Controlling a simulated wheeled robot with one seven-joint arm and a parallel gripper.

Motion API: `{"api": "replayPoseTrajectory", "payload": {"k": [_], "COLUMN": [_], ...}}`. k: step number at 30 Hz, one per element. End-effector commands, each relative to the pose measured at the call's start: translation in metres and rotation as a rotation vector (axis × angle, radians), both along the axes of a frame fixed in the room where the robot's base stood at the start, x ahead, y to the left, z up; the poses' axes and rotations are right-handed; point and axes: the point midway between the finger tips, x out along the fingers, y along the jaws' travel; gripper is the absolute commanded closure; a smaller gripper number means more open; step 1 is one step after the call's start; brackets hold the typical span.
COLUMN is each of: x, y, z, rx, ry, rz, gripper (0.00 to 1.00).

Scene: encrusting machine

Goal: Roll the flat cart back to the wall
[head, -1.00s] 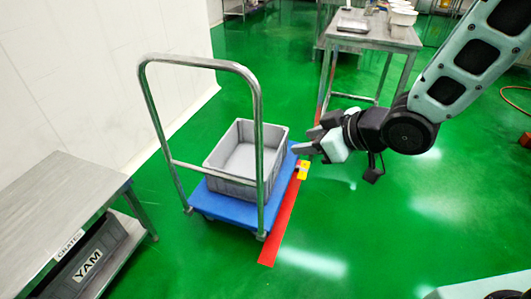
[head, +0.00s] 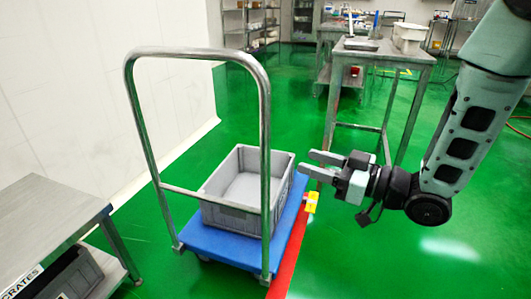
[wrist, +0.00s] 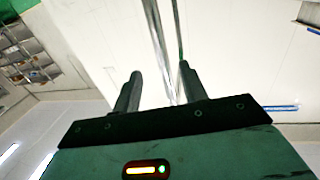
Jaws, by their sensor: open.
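The flat cart has a blue deck (head: 215,241) and a tall metal push handle (head: 264,130) at its near end. It stands beside a red floor line, left of centre in the head view. A grey crate (head: 215,216) sits on the deck. My gripper (head: 304,163) is open and empty, right of the handle and near the crate's far right corner in the picture. Its fingers point left. In the wrist view, a metal bar, apparently the handle, shows between my open fingers (wrist: 160,74); I cannot tell its distance.
The white wall (head: 90,90) runs along the left. A metal table (head: 45,230) with a dark crate (head: 70,275) below is at near left. Another metal table (head: 385,55) stands behind my gripper. A yellow block (head: 311,202) is by the deck's right edge. Green floor lies open at right.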

Motion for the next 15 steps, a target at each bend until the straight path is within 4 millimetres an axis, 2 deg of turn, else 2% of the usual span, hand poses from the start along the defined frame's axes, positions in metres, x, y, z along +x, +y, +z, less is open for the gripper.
{"api": "replayPoseTrajectory", "payload": {"k": [1, 9, 15], "x": [0.005, 0.034, 0.052], "y": [0.011, 0.06, 0.088], "z": [-0.001, -0.001, -0.001], "rx": [0.001, 0.002, 0.0], "ry": [-0.002, -0.001, 0.0], "rz": [0.005, 0.004, 0.001], "gripper": [0.57, 0.57, 0.57]}}
